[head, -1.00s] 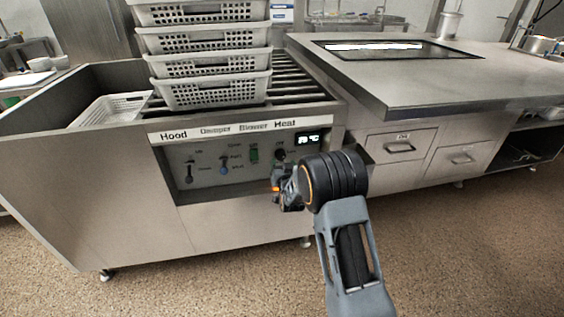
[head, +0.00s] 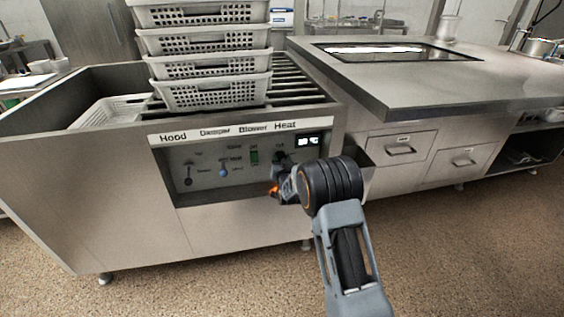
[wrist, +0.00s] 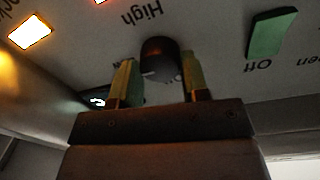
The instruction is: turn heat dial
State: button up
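The heat dial (wrist: 160,58) is a dark round knob with a white mark, on the control panel below the word Heat. In the head view the dial (head: 279,157) sits just beyond the end of my arm. My gripper (wrist: 160,80) is at the dial, with one yellowish finger on each side of it in the wrist view. The fingers are apart, and I cannot tell whether they touch the knob. In the head view my gripper (head: 281,183) is low against the panel, its fingers hard to make out. A lit display (head: 308,141) is right of the dial.
A green switch (head: 254,156) and two lever controls are left of the dial. White perforated baskets (head: 212,92) are stacked on the slatted top above. A steel counter with drawers (head: 402,147) stands close on the right. Open floor lies in front.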

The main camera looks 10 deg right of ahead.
jog(key=c, duration=0.4)
jog(key=n+b, duration=0.5)
jog(key=n, duration=0.4)
jog(key=n+y+b, duration=0.1)
jog(key=n+b, duration=0.4)
jog(key=n, duration=0.4)
jog(key=shift+t, duration=0.4)
jog(key=shift+n, duration=0.5)
jog(key=o, duration=0.9)
